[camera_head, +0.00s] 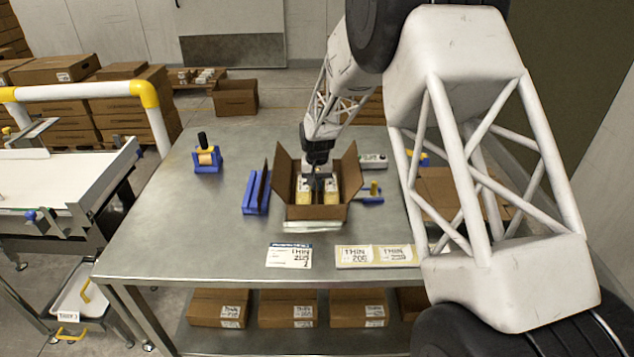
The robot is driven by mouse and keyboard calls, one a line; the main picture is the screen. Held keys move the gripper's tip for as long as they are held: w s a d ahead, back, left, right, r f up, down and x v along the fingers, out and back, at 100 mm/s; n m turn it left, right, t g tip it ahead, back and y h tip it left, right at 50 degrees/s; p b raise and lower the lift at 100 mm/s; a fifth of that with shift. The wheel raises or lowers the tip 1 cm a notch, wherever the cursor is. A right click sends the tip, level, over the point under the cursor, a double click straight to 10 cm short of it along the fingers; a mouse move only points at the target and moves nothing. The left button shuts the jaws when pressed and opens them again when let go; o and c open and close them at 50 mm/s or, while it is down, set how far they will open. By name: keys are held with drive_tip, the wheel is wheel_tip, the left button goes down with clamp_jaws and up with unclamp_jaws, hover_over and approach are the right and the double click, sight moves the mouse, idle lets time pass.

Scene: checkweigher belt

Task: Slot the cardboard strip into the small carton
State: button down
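The small carton (318,212) stands open on the steel table, its brown flaps spread outward. Pale yellow items (304,193) show inside it. My gripper (318,186) points down over the middle of the carton, at or inside its opening. Its fingers are small and dark here, so I cannot tell whether they are open or shut, or hold anything. A thin brown piece that looks like the cardboard strip (264,178) stands upright at the blue holder (251,194), just left of the carton. My gripper is apart from it.
A blue tape dispenser (207,158) stands at the back left of the table (180,220). Printed cards (289,256) and a label strip (375,256) lie in front. A blue tool (371,198) is right of the carton. A conveyor (60,182) is at left. The table's left part is clear.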

idle(0.3)
drive_tip(key=c, duration=1.2)
unclamp_jaws()
drive_tip(key=shift+c, duration=0.2)
drive_tip(key=shift+r, duration=0.1)
wheel_tip(320, 180, up, 16)
drive_tip(key=w+d+r, duration=0.2)
drive_tip(key=d, duration=0.6)
drive_tip(key=w+d+r, duration=0.1)
drive_tip(key=d+r, duration=0.1)
drive_tip(key=d, duration=0.7)
drive_tip(key=shift+w+r, duration=0.35)
drive_tip(key=shift+w, duration=0.05)
